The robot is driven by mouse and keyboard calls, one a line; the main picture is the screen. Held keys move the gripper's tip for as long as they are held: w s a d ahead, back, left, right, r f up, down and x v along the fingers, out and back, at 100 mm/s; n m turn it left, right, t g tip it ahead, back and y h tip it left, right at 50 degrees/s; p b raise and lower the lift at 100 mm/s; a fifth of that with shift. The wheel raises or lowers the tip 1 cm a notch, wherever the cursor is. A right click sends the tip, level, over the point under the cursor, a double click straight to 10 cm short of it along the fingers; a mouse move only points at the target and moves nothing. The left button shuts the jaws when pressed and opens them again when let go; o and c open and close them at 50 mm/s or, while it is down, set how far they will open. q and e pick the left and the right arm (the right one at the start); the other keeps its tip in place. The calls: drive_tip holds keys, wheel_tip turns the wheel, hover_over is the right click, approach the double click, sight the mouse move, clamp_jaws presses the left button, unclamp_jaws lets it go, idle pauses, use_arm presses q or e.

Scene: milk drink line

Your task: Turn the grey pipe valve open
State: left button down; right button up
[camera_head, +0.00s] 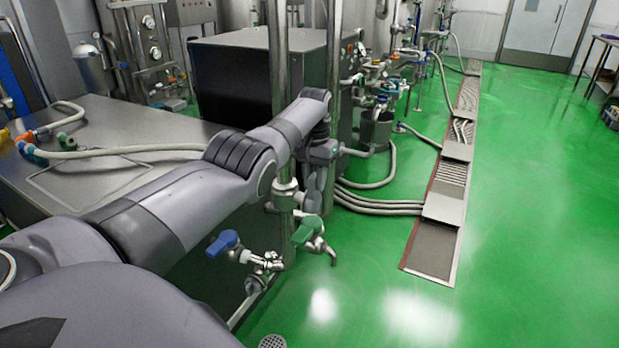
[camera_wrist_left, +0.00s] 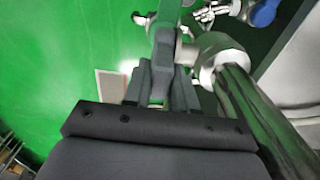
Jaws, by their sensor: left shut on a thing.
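The grey pipe valve shows in the left wrist view as a grey handle (camera_wrist_left: 166,38) beside a metal fitting (camera_wrist_left: 222,55) on a vertical pipe. My left gripper (camera_head: 314,190) is at this pipe, above the green-handled tap in the head view. In the left wrist view its two fingers (camera_wrist_left: 163,80) are shut on the grey handle, one on each side. In the head view I cannot clearly separate the handle from the fingers. My right gripper is not in view.
A blue-handled tap (camera_head: 222,243) and a green-handled tap (camera_head: 307,230) stick out low on the pipe, close below my left gripper. A steel table (camera_head: 110,120) stands at left. Hoses (camera_head: 385,207) lie on the green floor by a drain channel (camera_head: 432,245).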

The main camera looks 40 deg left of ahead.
use_arm(q)
drive_tip(key=shift+f, duration=0.1)
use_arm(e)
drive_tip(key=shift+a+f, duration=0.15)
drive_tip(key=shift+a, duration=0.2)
use_arm(q)
drive_tip(key=c, duration=1)
unclamp_jaws()
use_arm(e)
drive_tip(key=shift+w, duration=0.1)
